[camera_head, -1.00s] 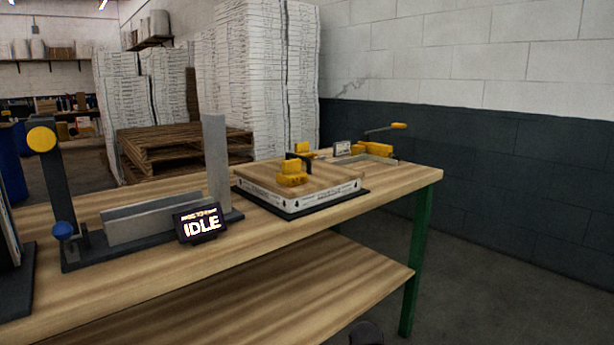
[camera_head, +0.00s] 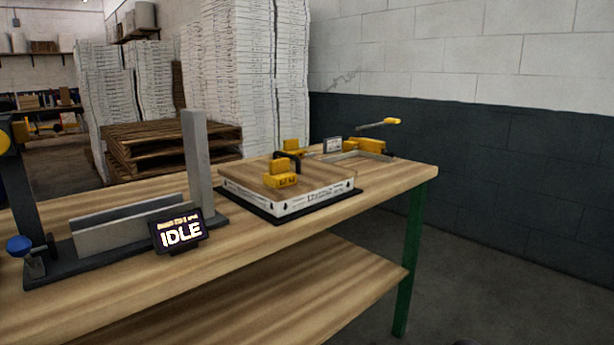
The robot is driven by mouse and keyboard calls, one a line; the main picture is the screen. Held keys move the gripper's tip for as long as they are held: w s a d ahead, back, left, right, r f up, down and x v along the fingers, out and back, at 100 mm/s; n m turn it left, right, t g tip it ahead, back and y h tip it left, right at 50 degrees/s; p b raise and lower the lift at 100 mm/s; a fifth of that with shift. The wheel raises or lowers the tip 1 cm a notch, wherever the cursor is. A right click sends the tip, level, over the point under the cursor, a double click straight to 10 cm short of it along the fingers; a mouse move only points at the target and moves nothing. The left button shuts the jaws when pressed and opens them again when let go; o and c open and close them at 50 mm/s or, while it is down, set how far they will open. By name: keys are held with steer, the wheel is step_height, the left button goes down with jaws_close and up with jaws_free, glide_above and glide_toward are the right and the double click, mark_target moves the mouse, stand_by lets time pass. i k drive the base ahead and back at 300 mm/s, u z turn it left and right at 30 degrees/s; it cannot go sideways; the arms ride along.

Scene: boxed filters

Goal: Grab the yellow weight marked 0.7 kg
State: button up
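A yellow block-shaped weight (camera_head: 281,180) sits on the wooden top of a flat white box near the right part of the workbench. A second yellow block (camera_head: 291,147) stands just behind it, and a dark curved handle shows between the two. Another yellow block (camera_head: 362,146) is farther right at the back of the bench. Any marking on these blocks is too small to read, so I cannot tell which is 0.7 kg. My gripper is not in view.
The white box (camera_head: 305,201) rests on a dark mat on the workbench (camera_head: 240,245). A grey fixture (camera_head: 128,222) and an IDLE display (camera_head: 180,232) stand to its left. A yellow-tipped lever (camera_head: 385,123) rises at the back right. Floor right of the bench is clear.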

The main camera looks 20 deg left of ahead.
mark_target(279, 175)
steer(key=z, duration=0.25)
steer(key=k, duration=0.95)
steer(key=u, duration=1)
steer(key=i, duration=1)
